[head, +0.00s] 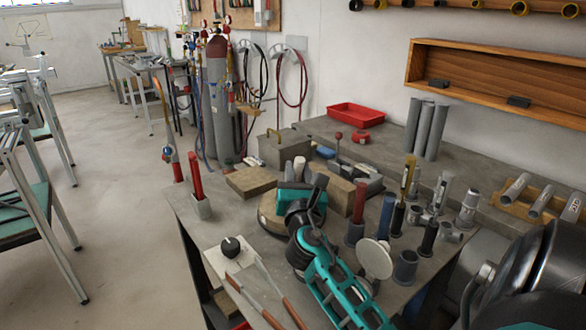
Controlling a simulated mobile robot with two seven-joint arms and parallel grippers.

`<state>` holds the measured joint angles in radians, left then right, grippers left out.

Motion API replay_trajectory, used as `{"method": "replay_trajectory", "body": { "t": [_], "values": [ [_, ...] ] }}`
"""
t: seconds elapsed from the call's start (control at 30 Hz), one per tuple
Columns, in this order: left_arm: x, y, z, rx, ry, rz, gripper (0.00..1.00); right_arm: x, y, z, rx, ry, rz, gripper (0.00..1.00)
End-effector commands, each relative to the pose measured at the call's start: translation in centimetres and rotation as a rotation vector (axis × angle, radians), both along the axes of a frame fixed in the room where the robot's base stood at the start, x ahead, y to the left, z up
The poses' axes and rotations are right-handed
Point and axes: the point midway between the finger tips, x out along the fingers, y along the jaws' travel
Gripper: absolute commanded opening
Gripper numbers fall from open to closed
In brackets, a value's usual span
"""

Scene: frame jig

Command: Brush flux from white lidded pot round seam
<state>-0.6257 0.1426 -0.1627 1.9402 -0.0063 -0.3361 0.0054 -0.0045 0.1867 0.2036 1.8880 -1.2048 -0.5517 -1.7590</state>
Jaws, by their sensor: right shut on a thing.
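My right gripper (296,178) is at the far end of the teal and black arm, over the middle of the bench. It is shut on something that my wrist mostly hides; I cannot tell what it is. Pale grey rounded pieces show just beyond it. A round wooden block (270,215) lies beside the wrist, partly covered. No pot is clearly recognisable as the white lidded one. A pale round disc (375,258) stands tilted right of my arm. The seam cannot be made out. My left gripper is not in view.
A white plate with a black knob (232,247) and long orange-handled tools (252,308) lie at the front left. Upright holders with tools (398,215) crowd the right. Grey tubes (425,128) and a red tray (356,115) stand behind. Wooden blocks (250,182) lie left.

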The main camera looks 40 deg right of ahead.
Motion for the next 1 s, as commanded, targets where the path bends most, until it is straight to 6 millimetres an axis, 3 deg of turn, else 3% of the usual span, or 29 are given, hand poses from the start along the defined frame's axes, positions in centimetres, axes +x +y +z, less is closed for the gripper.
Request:
{"method": "replay_trajectory", "body": {
  "t": [0.23, 1.0],
  "values": [
    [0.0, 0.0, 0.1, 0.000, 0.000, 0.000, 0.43, -0.1, 0.0, 0.0, 0.000, -0.001, 0.000, 0.00],
    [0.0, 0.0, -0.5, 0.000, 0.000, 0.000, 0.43, 3.3, -0.4, -0.1, -0.001, -0.002, 0.000, 0.00]
  ]
}}
